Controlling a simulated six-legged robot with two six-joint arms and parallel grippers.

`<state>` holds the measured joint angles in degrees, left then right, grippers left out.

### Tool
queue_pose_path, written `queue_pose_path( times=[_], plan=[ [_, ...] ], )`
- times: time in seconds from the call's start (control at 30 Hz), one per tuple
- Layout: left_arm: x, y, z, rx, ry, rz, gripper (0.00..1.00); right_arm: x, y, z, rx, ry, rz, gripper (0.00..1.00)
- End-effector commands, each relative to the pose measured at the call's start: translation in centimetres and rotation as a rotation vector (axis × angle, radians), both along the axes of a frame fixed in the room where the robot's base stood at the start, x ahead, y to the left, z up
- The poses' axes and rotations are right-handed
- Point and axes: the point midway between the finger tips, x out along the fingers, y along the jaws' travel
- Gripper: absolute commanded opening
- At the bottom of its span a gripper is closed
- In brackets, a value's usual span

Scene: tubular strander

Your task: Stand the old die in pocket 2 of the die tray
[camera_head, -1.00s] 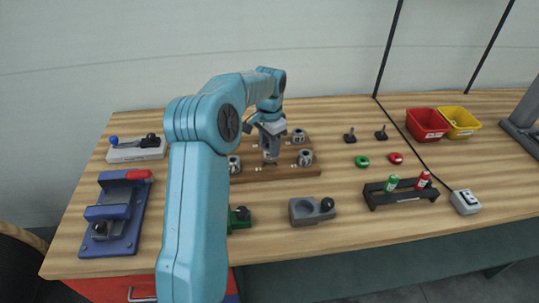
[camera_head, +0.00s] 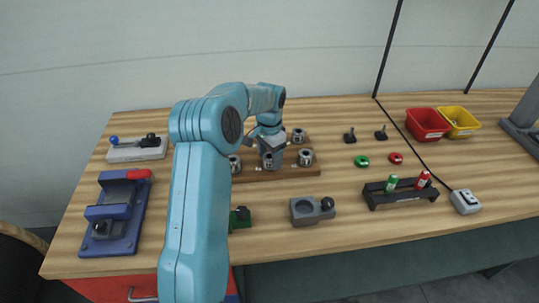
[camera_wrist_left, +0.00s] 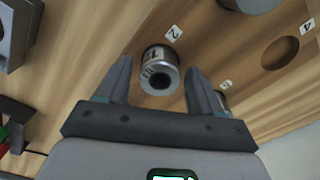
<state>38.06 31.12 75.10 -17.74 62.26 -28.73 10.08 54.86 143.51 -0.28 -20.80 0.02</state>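The wooden die tray (camera_head: 285,173) lies mid-bench and holds several grey metal dies, among them one at its right end (camera_head: 305,158). In the left wrist view, a steel die (camera_wrist_left: 159,72) with a dark bore and a lettered band stands at the tray label 2 (camera_wrist_left: 174,33); how deep it sits in the pocket is not clear. My left gripper (camera_head: 268,156) is over the tray. In the wrist view its fingers (camera_wrist_left: 159,66) are spread either side of this die, with gaps on both sides. My right gripper is out of view.
A blue fixture (camera_head: 112,215) is at left. A black rack (camera_head: 400,193) and red bin (camera_head: 427,124) are at right. An empty round pocket (camera_wrist_left: 280,52) shows near label 4.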

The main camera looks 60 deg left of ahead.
Motion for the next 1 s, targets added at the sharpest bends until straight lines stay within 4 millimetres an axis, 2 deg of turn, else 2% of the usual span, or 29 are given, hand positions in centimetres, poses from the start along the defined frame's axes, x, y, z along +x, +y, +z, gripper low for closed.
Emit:
queue_pose_path(
  times=[0.17, 0.27, 0.5, 0.7, 1.0],
  plan=[
    [0.1, 0.0, 0.8, 0.002, -0.003, 0.000, 0.66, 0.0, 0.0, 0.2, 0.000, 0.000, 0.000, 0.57],
    [0.1, 0.1, 2.6, 0.003, -0.005, 0.000, 0.66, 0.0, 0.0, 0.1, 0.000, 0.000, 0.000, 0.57],
    [0.1, 0.0, 8.3, 0.003, -0.005, 0.000, 0.66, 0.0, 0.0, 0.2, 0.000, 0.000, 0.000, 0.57],
    [0.1, 0.0, 11.5, 0.001, -0.002, 0.000, 0.66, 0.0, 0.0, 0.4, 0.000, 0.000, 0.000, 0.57],
    [0.0, 0.0, 12.4, 0.000, 0.000, -0.001, 0.66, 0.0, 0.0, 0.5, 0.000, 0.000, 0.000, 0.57]
  ],
)
